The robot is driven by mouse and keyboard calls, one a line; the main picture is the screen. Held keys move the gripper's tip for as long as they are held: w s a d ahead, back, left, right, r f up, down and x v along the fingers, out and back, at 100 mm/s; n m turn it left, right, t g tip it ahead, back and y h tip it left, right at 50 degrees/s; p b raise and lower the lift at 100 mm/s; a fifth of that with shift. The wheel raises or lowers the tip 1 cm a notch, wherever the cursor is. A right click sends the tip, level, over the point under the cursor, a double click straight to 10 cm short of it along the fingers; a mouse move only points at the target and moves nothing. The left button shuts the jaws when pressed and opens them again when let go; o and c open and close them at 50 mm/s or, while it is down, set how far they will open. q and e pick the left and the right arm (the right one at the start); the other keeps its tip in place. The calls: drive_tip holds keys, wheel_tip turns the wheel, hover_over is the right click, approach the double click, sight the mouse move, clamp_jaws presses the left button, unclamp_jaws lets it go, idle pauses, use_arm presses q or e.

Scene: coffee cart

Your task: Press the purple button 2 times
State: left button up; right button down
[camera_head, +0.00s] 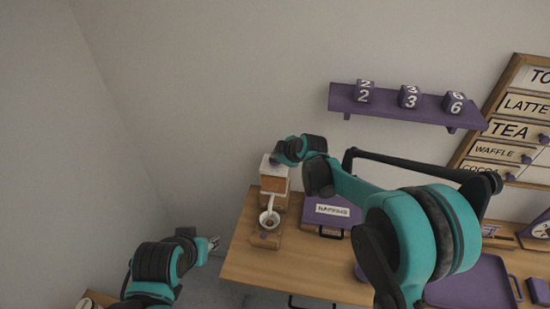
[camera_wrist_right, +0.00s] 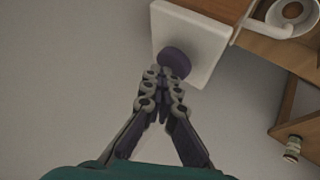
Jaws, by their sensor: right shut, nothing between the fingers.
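The purple button (camera_wrist_right: 174,61) is a round knob on the white top plate (camera_wrist_right: 200,40) of a machine in the right wrist view. In the head view the machine is a wooden box (camera_head: 273,185) with a white top at the left of the table; my right gripper (camera_head: 276,159) is over it and hides the button. In the wrist view my right gripper (camera_wrist_right: 163,72) is shut and empty, its tips at the button's near edge; I cannot tell if they touch it. My left gripper (camera_head: 214,243) is low, left of the table, its finger opening unclear.
A purple napkin box (camera_head: 318,222) is just to the right. A purple shelf (camera_head: 390,111) with numbered cubes and a menu board (camera_head: 513,60) are on the wall.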

drive_tip(key=shift+r+p, duration=0.3)
drive_tip(key=shift+r, duration=0.4)
drive_tip(key=shift+r+p, duration=1.6)
drive_tip(key=shift+r, duration=0.9)
